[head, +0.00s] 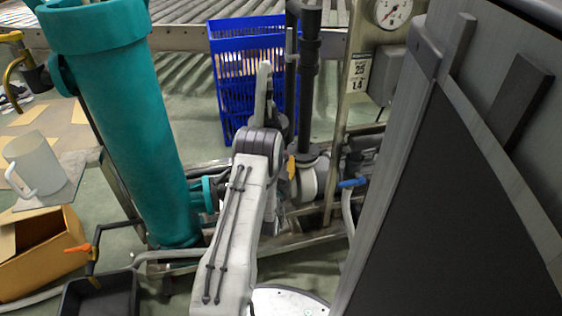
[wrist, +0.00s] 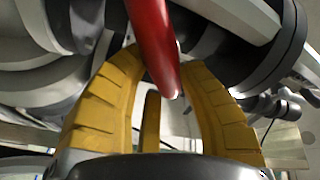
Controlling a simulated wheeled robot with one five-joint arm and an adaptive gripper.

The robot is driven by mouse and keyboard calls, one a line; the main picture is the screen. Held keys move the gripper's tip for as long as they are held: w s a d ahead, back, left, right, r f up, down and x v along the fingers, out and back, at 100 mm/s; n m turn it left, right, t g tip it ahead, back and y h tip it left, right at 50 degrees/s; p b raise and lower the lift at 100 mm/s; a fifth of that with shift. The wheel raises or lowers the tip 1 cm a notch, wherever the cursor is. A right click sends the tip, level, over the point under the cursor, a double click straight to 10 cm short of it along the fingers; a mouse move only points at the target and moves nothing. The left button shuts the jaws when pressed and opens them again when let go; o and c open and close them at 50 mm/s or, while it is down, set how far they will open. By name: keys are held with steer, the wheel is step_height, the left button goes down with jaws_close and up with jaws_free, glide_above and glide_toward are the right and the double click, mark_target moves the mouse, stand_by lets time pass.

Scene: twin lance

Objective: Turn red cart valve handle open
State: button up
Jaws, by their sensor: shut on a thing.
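The red valve handle (wrist: 152,45) shows close up in the wrist view. It comes down from the top edge, and its lower end lies between the yellow fingers of my gripper (wrist: 160,85). My gripper is shut on the handle. In the head view my arm hides the handle and most of my gripper; only a small yellow part (head: 291,167) shows beside the arm, near the cart's pipework.
A tall teal cylinder (head: 130,130) stands left of my arm. A blue crate (head: 230,85) is behind it. A large dark panel (head: 450,200) fills the right side. A blue-handled valve (head: 352,183), a gauge (head: 393,10) and a black bin (head: 100,296) are nearby.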

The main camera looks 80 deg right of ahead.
steer(key=shift+r+n+h, duration=0.35)
steer(key=shift+n+h, duration=0.05)
steer(key=shift+n, duration=0.6)
steer(key=shift+w, duration=0.1)
steer(key=o, duration=1.2)
steer(key=shift+o, duration=0.2)
steer(key=shift+f, duration=0.1)
